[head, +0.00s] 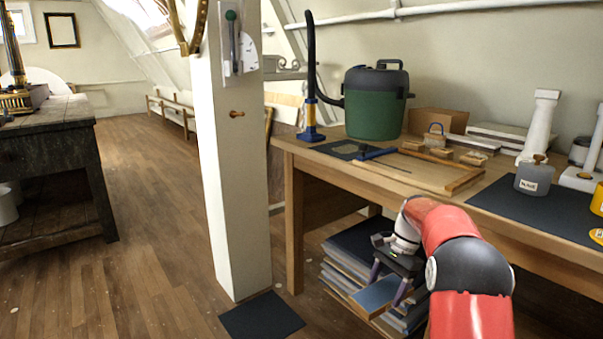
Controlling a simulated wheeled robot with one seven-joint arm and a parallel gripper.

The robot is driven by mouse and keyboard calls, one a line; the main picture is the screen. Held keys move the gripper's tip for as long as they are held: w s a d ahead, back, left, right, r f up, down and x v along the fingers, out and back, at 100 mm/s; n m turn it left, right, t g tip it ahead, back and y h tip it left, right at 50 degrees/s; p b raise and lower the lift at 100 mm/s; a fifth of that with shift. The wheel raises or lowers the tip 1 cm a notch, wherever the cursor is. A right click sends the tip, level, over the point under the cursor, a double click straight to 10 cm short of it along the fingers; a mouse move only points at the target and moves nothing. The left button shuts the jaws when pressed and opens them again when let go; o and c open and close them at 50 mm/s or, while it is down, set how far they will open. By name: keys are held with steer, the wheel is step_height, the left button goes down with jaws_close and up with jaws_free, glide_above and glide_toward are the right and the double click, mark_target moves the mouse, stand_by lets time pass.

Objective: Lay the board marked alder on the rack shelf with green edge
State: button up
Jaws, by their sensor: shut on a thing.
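My gripper (389,281) is low in front of the workbench, pointing down. Its two purple fingers are shut on a flat board (375,296) with a blue-grey face and a pale wooden near edge. No mark on this board can be read from here, so I cannot tell whether it says alder. The board is over or against a stack of boards (338,281) under the bench; whether it touches them is unclear. My red arm hides the right part of the stack. I cannot make out a rack shelf with a green edge.
The wooden workbench (290,215) overhangs the stack and carries a green canister (377,105), a wooden tray and jars. A white post (228,180) stands left of it, with a dark mat (262,316) at its foot. Open floor (150,220) lies further left.

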steer(key=s+a+f+n+g+h, duration=0.1)
steer(key=s+a+f+n+h, duration=0.1)
steer(key=s+f+n, duration=0.3)
steer(key=s+a+f+n+g+h, duration=0.1)
steer(key=s+f+n, duration=0.5)
steer(key=f, duration=0.7)
steer(key=shift+s+a+f+n+h, duration=0.3)
steer(key=shift+s+a+h, duration=0.3)
steer(key=shift+a, duration=0.75)
